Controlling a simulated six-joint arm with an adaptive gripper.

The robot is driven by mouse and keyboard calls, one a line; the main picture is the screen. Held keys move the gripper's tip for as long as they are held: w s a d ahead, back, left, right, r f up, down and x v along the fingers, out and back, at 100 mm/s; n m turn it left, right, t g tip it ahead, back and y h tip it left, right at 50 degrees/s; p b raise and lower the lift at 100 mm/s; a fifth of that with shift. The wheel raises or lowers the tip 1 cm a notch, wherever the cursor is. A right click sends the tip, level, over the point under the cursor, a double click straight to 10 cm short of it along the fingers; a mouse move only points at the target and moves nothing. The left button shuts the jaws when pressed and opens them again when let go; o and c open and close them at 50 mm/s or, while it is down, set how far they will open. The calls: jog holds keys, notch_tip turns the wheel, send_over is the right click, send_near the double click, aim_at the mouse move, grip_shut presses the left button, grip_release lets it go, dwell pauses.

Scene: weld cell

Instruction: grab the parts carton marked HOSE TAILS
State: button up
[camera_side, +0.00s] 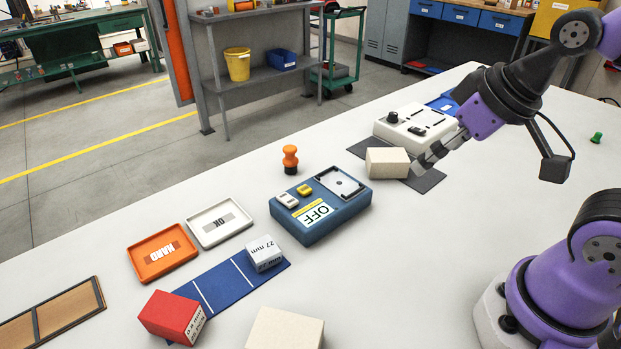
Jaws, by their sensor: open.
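No HOSE TAILS marking is readable from here. A cream carton (387,162) lies on the dark mat (432,180) at the back, its visible faces blank. Another cream carton (285,329) stands at the front edge of the picture, partly cut off, also with no readable label. A red carton (170,314) at the front left bears white-panel print that reads in part like a mm size. My gripper (425,161) is open and empty, its fingertips just right of the cream carton on the mat. I cannot tell whether they touch it.
A blue OFF device (321,205) and an orange-knobbed stamp (290,158) stand mid-table. A white device (413,126) is behind the mat. A 27 mm box (264,254) lies on a blue strip (221,285), near orange (162,252) and white (218,222) trays. The table's right-centre is clear.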

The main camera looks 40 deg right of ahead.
jog(key=shift+w, duration=0.1)
jog(key=n+g+y, duration=0.3)
jog(key=n, duration=0.7)
send_over(390, 155)
jog(key=s+d, duration=0.2)
jog(key=d, duration=0.1)
notch_tip(390, 155, down, 7)
jog(key=shift+s+a+r, duration=0.1)
jog(key=shift+a+r, duration=0.05)
jog(key=shift+r, duration=0.05)
jog(key=shift+y, duration=0.3)
jog(key=x, duration=0.4)
jog(key=shift+d+f, duration=0.25)
jog(key=shift+f, duration=0.1)
jog(key=x, duration=0.6)
jog(key=shift+a, duration=0.15)
jog(key=c, duration=1.2)
